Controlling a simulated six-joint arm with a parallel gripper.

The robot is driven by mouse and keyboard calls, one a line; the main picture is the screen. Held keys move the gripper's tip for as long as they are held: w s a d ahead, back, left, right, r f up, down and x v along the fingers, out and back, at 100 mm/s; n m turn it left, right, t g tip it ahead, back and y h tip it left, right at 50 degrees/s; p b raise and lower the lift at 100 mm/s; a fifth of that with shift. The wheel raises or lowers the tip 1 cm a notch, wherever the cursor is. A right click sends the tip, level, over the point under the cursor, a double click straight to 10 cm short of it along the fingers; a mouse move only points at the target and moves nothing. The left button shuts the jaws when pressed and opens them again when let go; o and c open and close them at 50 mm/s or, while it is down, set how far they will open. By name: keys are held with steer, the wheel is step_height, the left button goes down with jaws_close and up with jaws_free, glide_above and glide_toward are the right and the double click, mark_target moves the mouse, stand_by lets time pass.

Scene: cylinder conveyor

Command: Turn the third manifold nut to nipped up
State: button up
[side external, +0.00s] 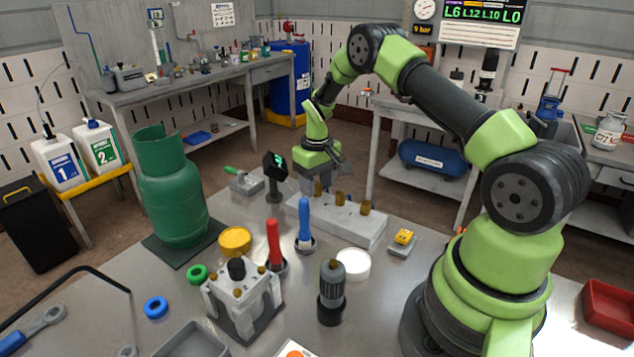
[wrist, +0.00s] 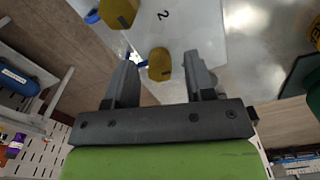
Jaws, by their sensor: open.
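The manifold is a long pale grey block (side external: 345,226) with brass nuts standing in a row along its top. Two nuts stand clear of my gripper, a middle one (side external: 340,198) and one toward the right end (side external: 365,207). My gripper (side external: 318,188) is open, pointing down over the block's far left end. In the wrist view, a brass nut (wrist: 160,65) shows in the gap between the open fingers (wrist: 161,58), apart from both. Another nut (wrist: 118,12) lies beyond, up and left, near a printed "2" on the block (wrist: 200,30). The other numbers are not readable.
A small black display (side external: 275,165) stands left of the block. Red (side external: 274,243) and blue (side external: 304,222) handled tools stand in front of it. A green gas cylinder (side external: 172,195) is at the left. A yellow piece on a grey base (side external: 403,240) sits right of the block.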

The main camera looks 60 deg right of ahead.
steer(key=shift+c, duration=0.4)
jaws_close()
steer(key=shift+m, duration=0.3)
steer(key=m, duration=0.3)
steer(key=shift+m, duration=0.3)
steer(key=m, duration=0.4)
steer(key=shift+m, duration=0.3)
steer(key=m, duration=0.3)
steer(key=shift+m, duration=2.2)
